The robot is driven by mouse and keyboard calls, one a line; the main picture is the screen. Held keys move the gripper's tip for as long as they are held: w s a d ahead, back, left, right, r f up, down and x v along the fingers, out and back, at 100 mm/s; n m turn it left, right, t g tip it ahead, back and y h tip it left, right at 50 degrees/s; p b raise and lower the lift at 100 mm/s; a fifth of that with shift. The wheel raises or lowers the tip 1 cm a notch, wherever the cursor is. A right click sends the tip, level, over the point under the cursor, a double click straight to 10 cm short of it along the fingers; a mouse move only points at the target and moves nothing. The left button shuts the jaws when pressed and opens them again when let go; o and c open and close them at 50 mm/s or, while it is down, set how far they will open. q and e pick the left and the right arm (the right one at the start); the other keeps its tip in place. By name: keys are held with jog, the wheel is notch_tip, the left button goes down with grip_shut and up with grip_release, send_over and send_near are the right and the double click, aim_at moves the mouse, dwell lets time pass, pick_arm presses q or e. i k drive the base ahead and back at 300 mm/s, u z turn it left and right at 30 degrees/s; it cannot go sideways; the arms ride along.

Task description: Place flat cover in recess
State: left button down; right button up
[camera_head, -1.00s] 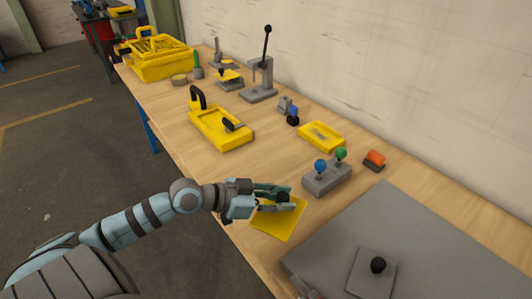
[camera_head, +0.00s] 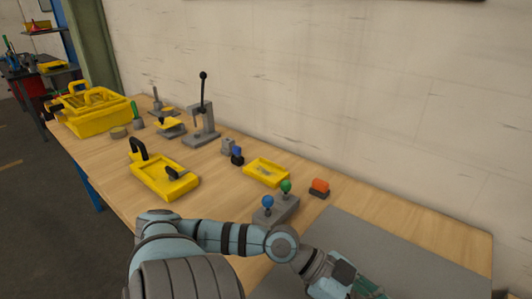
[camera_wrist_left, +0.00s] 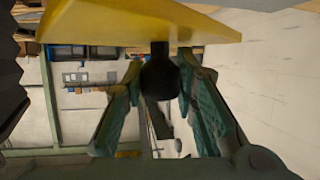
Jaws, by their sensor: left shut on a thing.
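The flat cover (camera_wrist_left: 140,25) is a yellow plate with a black knob (camera_wrist_left: 160,80). In the left wrist view it spans the top of the picture, and the knob hangs between the green fingers. My left gripper (camera_wrist_left: 160,72) is shut on the knob. In the head view my left gripper (camera_head: 368,289) is at the bottom edge, in front of the grey plate (camera_head: 390,245); its fingertips and the cover are cut off there. No recess is clearly visible. My right gripper is not in view.
A grey block with a blue and a green knob (camera_head: 276,210) stands close behind my left arm. An orange-topped block (camera_head: 319,188), a yellow tray (camera_head: 266,172) and a yellow fixture with a black handle (camera_head: 165,180) stand on the wooden bench (camera_head: 225,187). A wall is behind.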

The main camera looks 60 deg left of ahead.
aim_at(158, 171)
jog(key=z, duration=1.7)
jog(key=k, duration=2.6)
jog(key=u, duration=1.9)
